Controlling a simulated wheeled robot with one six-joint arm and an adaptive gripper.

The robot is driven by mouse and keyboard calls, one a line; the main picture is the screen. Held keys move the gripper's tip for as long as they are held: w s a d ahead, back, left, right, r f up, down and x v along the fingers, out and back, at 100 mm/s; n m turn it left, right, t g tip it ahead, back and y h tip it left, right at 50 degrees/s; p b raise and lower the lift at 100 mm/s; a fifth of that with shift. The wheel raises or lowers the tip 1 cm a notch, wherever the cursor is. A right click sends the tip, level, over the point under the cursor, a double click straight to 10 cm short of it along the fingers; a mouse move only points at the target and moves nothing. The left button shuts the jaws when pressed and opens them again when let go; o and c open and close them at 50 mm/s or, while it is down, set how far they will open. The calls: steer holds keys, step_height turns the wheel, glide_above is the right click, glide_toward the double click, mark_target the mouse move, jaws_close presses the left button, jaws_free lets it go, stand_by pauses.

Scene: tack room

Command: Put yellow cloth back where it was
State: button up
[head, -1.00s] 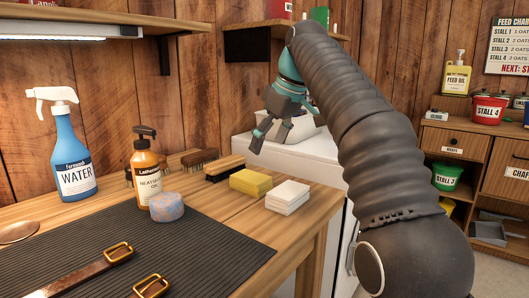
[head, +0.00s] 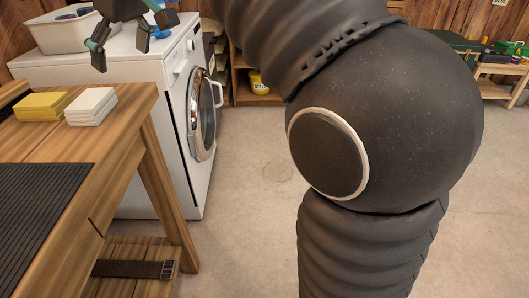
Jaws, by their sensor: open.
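A folded yellow cloth (head: 41,106) lies in a flat stack on the wooden workbench (head: 115,131) at the left. A folded white cloth stack (head: 92,106) lies just right of it, near the bench's corner. My gripper (head: 121,52) is open, fingers pointing down, at the top left in front of the washing machine (head: 200,118) top. It holds nothing that I can see and is apart from both cloths. Its upper part is cut off by the frame's top edge.
A white basin (head: 70,32) with blue items stands on the washing machine. A black ribbed mat (head: 35,205) covers the bench's front. A strap (head: 135,268) lies on the bench's lower shelf. The floor (head: 250,240) is open right of the bench. A yellow tub (head: 259,82) sits behind.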

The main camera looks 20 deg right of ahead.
steer(key=s+d+f+m+t+h, duration=0.1)
steer(key=s+d+f+m, duration=0.3)
steer(key=s+d+f, duration=0.4)
steer(key=s+d+f+m+t+h, duration=0.1)
steer(key=s+d+f+m, duration=0.3)
steer(key=s+d+f, duration=0.5)
steer(key=s+f+h, duration=0.1)
steer(key=s+f, duration=0.4)
steer(key=f, duration=0.2)
steer(key=shift+s+d+f, duration=0.25)
steer(key=shift+d+f, duration=0.05)
steer(key=shift+f, duration=0.05)
